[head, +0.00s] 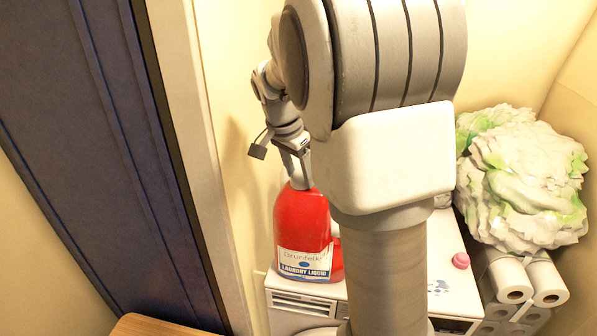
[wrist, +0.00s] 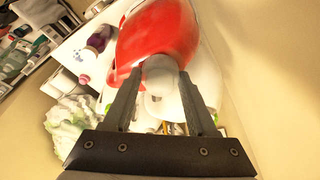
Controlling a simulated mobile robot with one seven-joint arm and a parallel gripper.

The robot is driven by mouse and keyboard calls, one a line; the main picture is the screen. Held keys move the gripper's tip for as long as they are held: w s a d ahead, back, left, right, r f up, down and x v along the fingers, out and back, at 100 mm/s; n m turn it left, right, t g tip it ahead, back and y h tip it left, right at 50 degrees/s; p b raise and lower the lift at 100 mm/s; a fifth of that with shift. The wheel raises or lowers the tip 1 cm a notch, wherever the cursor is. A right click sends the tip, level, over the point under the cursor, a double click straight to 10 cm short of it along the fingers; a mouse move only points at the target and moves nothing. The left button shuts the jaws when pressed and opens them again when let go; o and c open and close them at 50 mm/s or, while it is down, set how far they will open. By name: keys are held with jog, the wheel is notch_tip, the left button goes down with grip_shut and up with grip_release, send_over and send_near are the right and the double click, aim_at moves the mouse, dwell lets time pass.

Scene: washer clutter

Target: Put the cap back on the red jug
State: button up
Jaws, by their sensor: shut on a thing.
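The red jug (head: 302,225), labelled as laundry liquid, stands upright at the left end of the white washer top. In the wrist view the red jug (wrist: 155,32) fills the upper middle. My gripper (head: 298,176) points down over the jug's neck. In the wrist view my gripper (wrist: 160,82) has its fingers on both sides of a pale grey-white rounded cap (wrist: 159,70) and is shut on it. The cap is against the top of the jug. The fingers hide part of the neck, so I cannot tell whether the cap is seated.
A pink cap (head: 460,260) lies on the washer top (head: 455,290) to the right. A purple bottle (wrist: 100,38) shows in the wrist view. A crumpled white-green bundle (head: 525,180) sits above paper rolls (head: 511,280) at right. A wall stands close left of the jug.

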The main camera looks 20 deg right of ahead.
jog(key=shift+s+d+f, duration=0.15)
jog(key=o, duration=1.3)
jog(key=shift+o, duration=0.8)
jog(key=n, duration=0.3)
jog(key=shift+t+y+b, duration=0.3)
jog(key=shift+t+b, duration=0.05)
jog(key=shift+t, duration=0.05)
jog(key=n, duration=0.4)
jog(key=shift+n+t+y, duration=0.3)
jog(key=shift+t+y, duration=0.1)
jog(key=n, duration=0.3)
jog(key=shift+y, duration=0.4)
jog(key=n+y, duration=0.1)
jog(key=n, duration=0.3)
jog(key=shift+b, duration=0.4)
